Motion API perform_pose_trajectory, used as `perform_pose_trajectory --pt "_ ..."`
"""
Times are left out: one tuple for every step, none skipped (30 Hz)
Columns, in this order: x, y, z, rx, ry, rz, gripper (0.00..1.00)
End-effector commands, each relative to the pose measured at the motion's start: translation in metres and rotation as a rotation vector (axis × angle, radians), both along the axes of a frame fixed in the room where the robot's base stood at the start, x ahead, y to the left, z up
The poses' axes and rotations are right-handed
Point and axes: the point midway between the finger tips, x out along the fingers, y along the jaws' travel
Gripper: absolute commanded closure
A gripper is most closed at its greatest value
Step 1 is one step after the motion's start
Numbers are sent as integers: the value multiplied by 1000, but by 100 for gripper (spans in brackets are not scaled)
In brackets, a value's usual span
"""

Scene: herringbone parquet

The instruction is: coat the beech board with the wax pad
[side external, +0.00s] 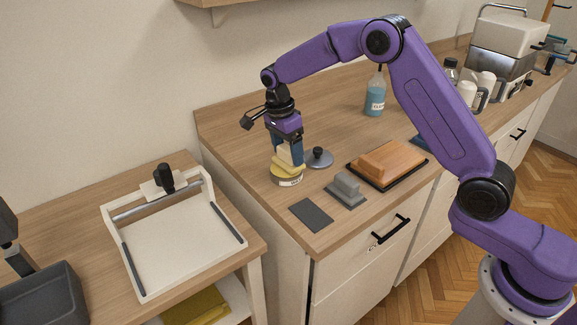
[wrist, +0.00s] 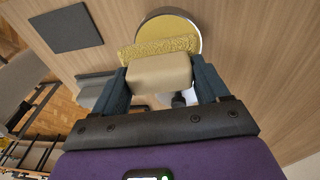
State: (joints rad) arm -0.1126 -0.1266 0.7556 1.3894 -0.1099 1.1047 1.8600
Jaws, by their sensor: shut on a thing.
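My gripper (side external: 290,151) points down at the front left of the worktop, shut on the beige grip of the wax pad (side external: 287,163). In the wrist view the pad's yellow textured underside layer (wrist: 158,48) sticks out beyond the blue fingers (wrist: 160,76). The pad is at the mouth of the round wax tin (side external: 287,180), whose yellow wax (wrist: 172,27) shows in the wrist view. I cannot tell whether the pad touches the wax. The beech board (side external: 389,160), orange-brown with a raised middle, lies on a black mat to the right, apart from the gripper.
A grey lid with a knob (side external: 319,158) lies beside the tin. A grey block (side external: 346,190) and a dark flat sheet (side external: 311,215) lie nearer the front edge. A blue bottle (side external: 375,96) stands behind. A white tray (side external: 178,245) is on the lower left table.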

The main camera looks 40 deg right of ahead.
Motion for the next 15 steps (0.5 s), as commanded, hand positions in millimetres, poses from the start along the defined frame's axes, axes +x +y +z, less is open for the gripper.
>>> perform_pose_trajectory --pt "0 0 5 1 -1 0 50" --pt "0 0 8 1 -2 0 50" --pt "0 0 11 1 -2 0 50" --pt "0 0 14 1 -2 0 50" --pt "0 0 17 1 -2 0 50" --pt "0 0 20 1 -2 0 50" --pt "0 0 22 1 -2 1 50" --pt "0 0 25 1 -2 1 50" --pt "0 0 29 0 -2 1 50" --pt "0 0 31 1 -3 1 50" --pt "0 0 34 1 -3 1 50" --pt "0 0 37 1 -3 1 50" --pt "0 0 40 0 -2 1 50" --pt "0 0 42 0 -2 1 50" --pt "0 0 45 1 -2 1 50"
